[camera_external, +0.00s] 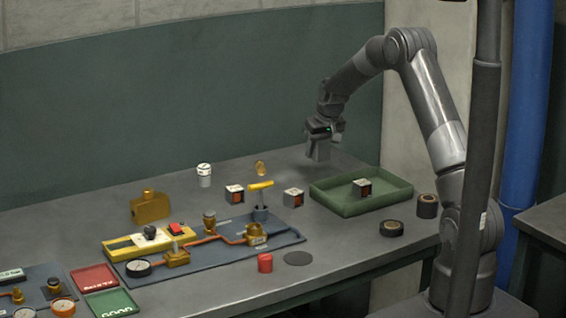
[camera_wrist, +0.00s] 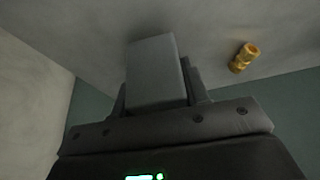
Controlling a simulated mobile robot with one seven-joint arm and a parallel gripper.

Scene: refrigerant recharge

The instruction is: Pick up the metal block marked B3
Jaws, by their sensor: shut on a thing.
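My gripper (camera_external: 320,133) is at the back of the table, left of and behind the green tray, pointing down. It is shut on a plain grey block (camera_wrist: 155,75), which sits between the two fingers in the wrist view. The block also shows below my gripper in the external view (camera_external: 318,152). It appears to be held above the tabletop, though the exact gap is hard to tell. No B3 marking is readable on its visible faces.
The green tray (camera_external: 334,205) holds a small dark and white block with a red face (camera_external: 362,188). Two similar blocks (camera_external: 234,195) (camera_external: 293,197) stand left of it. A brass fitting (camera_wrist: 244,57) is near my gripper. A blue mat (camera_external: 215,262) carries pipework. Black rolls (camera_external: 390,228) stand at right.

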